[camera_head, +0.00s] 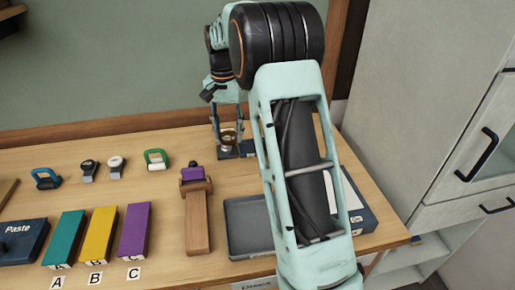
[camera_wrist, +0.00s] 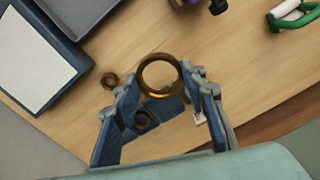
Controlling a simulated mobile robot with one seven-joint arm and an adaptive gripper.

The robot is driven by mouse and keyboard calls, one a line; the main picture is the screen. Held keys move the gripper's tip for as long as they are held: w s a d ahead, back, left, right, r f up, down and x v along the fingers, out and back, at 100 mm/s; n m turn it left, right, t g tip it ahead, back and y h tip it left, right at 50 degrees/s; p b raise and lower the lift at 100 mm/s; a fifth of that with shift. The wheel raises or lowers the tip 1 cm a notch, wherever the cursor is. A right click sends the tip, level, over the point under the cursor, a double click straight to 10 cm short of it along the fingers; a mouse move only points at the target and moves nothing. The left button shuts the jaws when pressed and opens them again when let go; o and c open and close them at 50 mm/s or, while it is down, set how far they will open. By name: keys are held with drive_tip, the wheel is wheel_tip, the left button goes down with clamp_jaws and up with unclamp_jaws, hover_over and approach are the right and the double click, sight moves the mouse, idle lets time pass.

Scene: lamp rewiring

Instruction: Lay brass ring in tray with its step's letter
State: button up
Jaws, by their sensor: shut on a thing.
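A brass ring (camera_wrist: 160,57) is held upright-looking between the two fingertips of my gripper (camera_wrist: 161,80) in the wrist view. The ring also shows in the head view (camera_head: 229,138), at the back of the bench. My gripper (camera_head: 228,130) is shut on it, above a small blue holder (camera_head: 235,154). A smaller dark bronze ring (camera_wrist: 110,80) lies on the wood beside the left finger. Another dark ring (camera_wrist: 143,120) lies on the blue holder between the fingers.
A dark grey tray (camera_head: 241,238) lies at front right, partly hidden by my arm. A wooden stand (camera_head: 197,225) is left of it. A dark blue Paste box (camera_head: 20,243) is far left.

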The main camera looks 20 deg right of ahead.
drive_tip(key=shift+w+d+f+p, duration=1.15)
drive_tip(key=shift+w+d+f, duration=1.35)
drive_tip(key=shift+w, duration=0.2)
drive_tip(key=shift+w+d+f+p, duration=1.15)
drive_tip(key=shift+w+d+f, duration=1.25)
drive_tip(key=shift+w+d, duration=0.25)
wheel_tip(320, 180, down, 3)
drive_tip(key=shift+w+p, duration=0.1)
drive_tip(key=shift+p, duration=0.2)
drive_tip(key=shift+f+b, duration=0.5)
drive_tip(key=shift+f, duration=0.15)
drive_tip(key=o, duration=1.2)
